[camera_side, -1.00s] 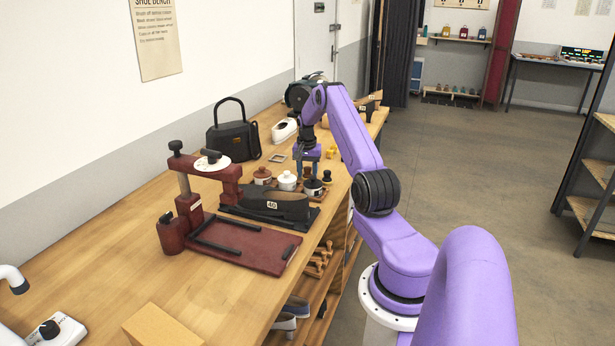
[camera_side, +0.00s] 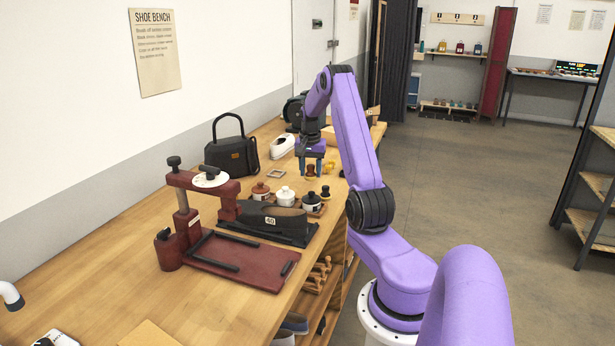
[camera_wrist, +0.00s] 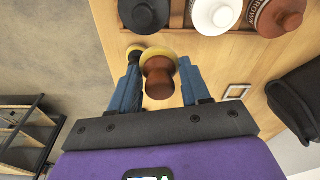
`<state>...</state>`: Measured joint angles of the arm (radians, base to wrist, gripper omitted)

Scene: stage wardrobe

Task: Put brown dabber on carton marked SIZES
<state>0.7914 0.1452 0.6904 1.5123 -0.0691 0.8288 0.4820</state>
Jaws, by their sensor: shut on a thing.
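The brown dabber (camera_wrist: 158,80) has a dark wooden knob and a pale yellow pad. It is between the blue fingers of my gripper (camera_wrist: 155,85), which is shut on it. In the side view my gripper (camera_side: 311,168) holds the dabber (camera_side: 311,171) beyond the polish jars, apparently just above the bench. Whether it is clear of the bench is hard to tell. A plain tan box (camera_side: 148,335) is cut off at the bottom edge of the side view. No SIZES marking is readable anywhere, so I cannot tell which box is that carton.
A yellow item (camera_side: 327,169) stands close to my gripper. A dark shoe marked 40 (camera_side: 272,217), a red press (camera_side: 240,262) and a black bag (camera_side: 232,155) are nearby.

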